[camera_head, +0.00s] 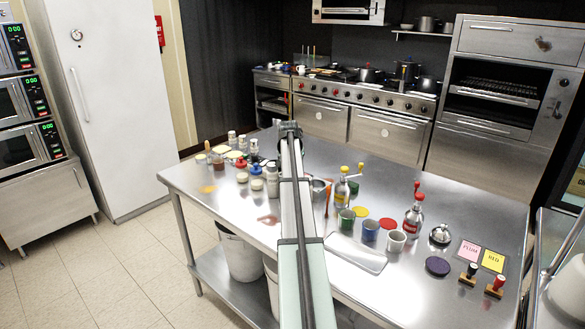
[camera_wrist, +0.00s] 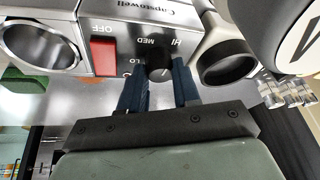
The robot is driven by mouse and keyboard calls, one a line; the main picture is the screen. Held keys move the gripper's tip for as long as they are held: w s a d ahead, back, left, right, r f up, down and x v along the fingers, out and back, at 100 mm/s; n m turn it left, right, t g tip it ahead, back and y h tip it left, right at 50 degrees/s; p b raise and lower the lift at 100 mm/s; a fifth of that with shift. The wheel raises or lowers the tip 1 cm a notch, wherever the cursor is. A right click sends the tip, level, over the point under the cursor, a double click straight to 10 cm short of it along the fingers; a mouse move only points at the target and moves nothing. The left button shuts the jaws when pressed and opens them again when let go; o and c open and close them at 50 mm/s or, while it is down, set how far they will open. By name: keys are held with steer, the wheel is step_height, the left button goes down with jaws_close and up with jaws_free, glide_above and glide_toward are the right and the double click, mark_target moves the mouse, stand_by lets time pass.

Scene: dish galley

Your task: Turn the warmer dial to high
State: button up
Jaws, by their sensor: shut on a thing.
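In the wrist view the warmer's steel panel (camera_wrist: 122,18) appears with its lettering upside down. The dial's exact setting is hard to read. A red switch (camera_wrist: 103,55) sits left of the dial. In the head view my gripper (camera_head: 290,128) is over the steel table's far part, and my arm hides the dial.
In the head view the steel table (camera_head: 225,195) carries bottles, cups and a grey tray (camera_head: 356,254). Stoves (camera_head: 390,137) stand behind.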

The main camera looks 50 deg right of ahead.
steer(key=shift+w+a+m+g+h, duration=0.15)
steer(key=shift+m+g, duration=0.3)
steer(key=shift+m, duration=0.65)
steer(key=shift+s+d+m+g+h, duration=0.15)
steer(key=shift+m+g, duration=0.3)
steer(key=shift+m, duration=0.65)
steer(key=shift+w+a, duration=0.1)
steer(key=o, duration=1.1)
steer(key=shift+c, duration=0.2)
steer(key=v, duration=1.3)
steer(key=shift+r, duration=0.45)
steer(key=shift+w+a, duration=0.1)
